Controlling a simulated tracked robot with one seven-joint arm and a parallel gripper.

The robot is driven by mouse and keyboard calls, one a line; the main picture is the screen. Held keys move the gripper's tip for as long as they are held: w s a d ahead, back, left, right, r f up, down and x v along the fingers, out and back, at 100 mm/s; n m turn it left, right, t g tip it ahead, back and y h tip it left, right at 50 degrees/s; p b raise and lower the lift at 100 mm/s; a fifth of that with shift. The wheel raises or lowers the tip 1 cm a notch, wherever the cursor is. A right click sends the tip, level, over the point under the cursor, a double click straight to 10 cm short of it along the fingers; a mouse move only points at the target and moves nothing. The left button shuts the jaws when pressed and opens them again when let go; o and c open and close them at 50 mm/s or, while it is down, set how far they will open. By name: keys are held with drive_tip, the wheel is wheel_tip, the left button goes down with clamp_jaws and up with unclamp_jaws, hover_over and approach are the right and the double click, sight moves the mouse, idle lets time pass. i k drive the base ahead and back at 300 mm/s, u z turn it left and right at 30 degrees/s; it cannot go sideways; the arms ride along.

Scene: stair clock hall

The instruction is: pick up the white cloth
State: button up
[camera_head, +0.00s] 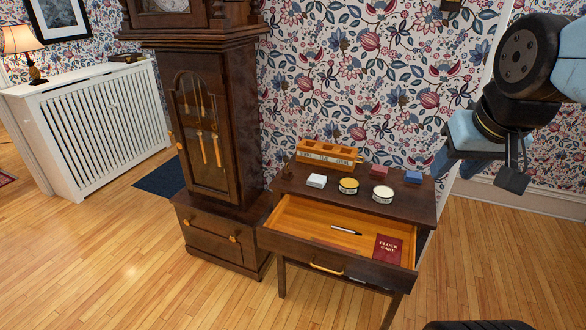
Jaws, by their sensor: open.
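My gripper (480,172) is at the upper right, off the table's right side and well apart from the cloth. It is open, with nothing seen between its fingers. Nothing covers the cloth in this view.
The table's drawer (290,236) stands open, holding a pen (346,230) and red book (388,248). A tall clock (208,130) stands left.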

sight(315, 181)
drive_tip(key=u, duration=0.2)
drive_tip(key=i, duration=0.95)
drive_tip(key=u, duration=0.3)
